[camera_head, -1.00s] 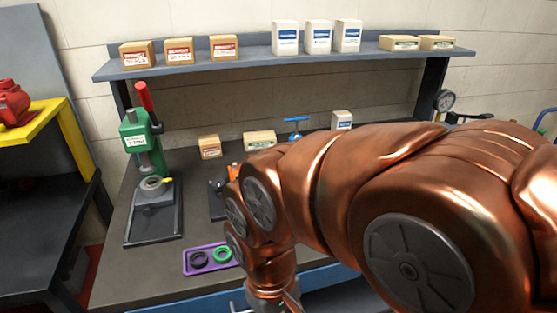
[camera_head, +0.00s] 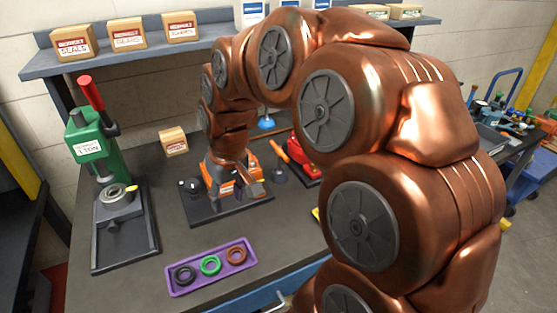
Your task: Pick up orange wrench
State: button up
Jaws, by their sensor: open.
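I cannot make out an orange wrench for certain. An orange piece (camera_head: 238,183) shows on a black base plate (camera_head: 205,213) in the middle of the bench, partly hidden by my arm. A slim orange bar (camera_head: 281,151) stands tilted a little to the right, and I cannot tell what it is. My copper arm arches over from the right. My gripper (camera_head: 252,188) points down over the black base plate, close to the orange piece. It is open, and its fingers are small and partly hidden. I cannot tell whether it touches anything.
A green press (camera_head: 92,145) with a red lever stands at the left. A purple tray (camera_head: 240,258) with three rings lies at the bench's front. A red device (camera_head: 303,158) is right of the gripper. A shelf (camera_head: 140,57) with boxes runs behind. Bare bench lies beside the tray.

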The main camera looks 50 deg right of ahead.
jog(key=w+d+m+t, duration=0.1)
jog(key=w+d, duration=0.2)
jog(key=d, duration=0.4)
jog(key=w+d+m+t, duration=0.1)
jog(key=w+d, duration=0.3)
jog(key=d, duration=0.2)
jog(key=m+h+b, duration=0.1)
jog(key=h, duration=0.1)
send_over(280, 150)
jog(key=s, duration=0.2)
jog(key=shift+s+a+f+t, duration=0.1)
jog(key=shift+a+f+t, duration=0.2)
jog(key=shift+a, duration=0.1)
jog(key=shift+p+x, duration=1.65)
jog(key=shift+x, duration=2.2)
grip_shut()
